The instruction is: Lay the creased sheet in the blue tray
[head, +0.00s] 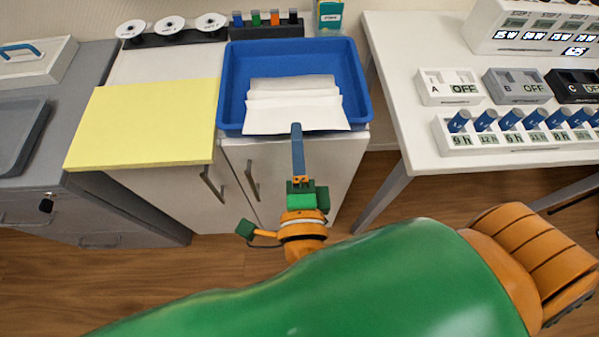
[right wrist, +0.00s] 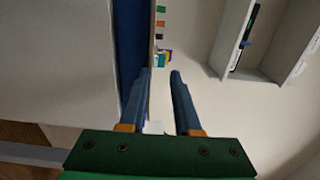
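The blue tray (head: 233,75) sits on the white cabinet at the centre back of the head view. The white creased sheet (head: 300,112) is over the tray, with fold lines running across it. Its near edge reaches the tray's front rim and hides part of it. My right gripper (head: 296,128) points at the sheet's near edge, seen edge-on in the head view. In the right wrist view its two fingers (right wrist: 160,72) are apart, with no sheet clearly pinched between their tips. The tray's blue side (right wrist: 130,50) shows beside them. My left gripper is not in view.
A yellow board (head: 145,122) lies left of the tray. Behind it stand a rack of white discs (head: 172,26) and a rack of coloured blocks (head: 265,25). A white table (head: 410,110) with switch boxes and blue pegs stands right, across a floor gap.

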